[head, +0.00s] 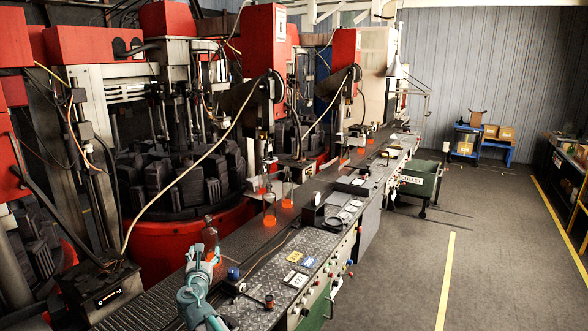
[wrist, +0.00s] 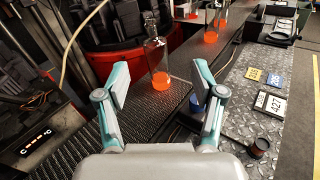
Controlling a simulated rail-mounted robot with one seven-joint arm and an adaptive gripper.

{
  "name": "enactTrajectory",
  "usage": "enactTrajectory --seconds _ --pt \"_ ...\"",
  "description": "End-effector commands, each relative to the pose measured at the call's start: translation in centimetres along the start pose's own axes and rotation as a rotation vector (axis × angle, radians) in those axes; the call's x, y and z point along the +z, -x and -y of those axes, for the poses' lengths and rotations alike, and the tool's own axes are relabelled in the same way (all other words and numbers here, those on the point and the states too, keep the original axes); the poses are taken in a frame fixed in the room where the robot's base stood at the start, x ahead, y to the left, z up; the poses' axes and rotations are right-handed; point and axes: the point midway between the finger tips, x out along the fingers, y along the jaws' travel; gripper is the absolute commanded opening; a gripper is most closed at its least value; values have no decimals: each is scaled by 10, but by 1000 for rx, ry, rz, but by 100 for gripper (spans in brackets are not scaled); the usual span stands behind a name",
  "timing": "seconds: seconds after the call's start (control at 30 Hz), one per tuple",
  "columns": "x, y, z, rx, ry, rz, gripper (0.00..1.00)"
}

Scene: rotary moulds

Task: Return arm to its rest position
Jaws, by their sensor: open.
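My gripper (head: 203,254) is at the lower left in the head view, over the near part of the conveyor line. In the wrist view my gripper (wrist: 160,82) has its two teal fingers spread wide with nothing between the pads. A clear glass bottle with a glowing orange base (wrist: 157,62) stands upright ahead of the fingers, apart from them. In the head view a dark-looking bottle (head: 210,234) stands just beyond my gripper, its lower part hidden by the fingers.
More orange-based bottles (head: 269,209) stand farther along the conveyor (head: 245,235). Red rotary mould machines (head: 180,235) line the left. A control panel (head: 280,265) with number cards (head: 299,280) lies on the right. A green cart (head: 420,182) stands beyond; the floor (head: 490,250) is clear.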

Motion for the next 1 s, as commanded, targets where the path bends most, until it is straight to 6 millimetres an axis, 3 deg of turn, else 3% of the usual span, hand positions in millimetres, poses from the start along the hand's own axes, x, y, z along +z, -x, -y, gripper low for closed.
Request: enactTrajectory --seconds 0.37,0.57,0.67,0.8,0.9,1.0 --pt "-50 2 116 -223 -366 -106 68" --pt "-103 25 222 -477 -731 -167 68" --pt "-136 48 278 -646 -955 -182 68" --pt "-185 95 349 -915 -1276 -172 68" --pt "-219 138 391 -1134 -1509 -136 68" --pt "-249 181 420 -1356 -1724 -80 68"
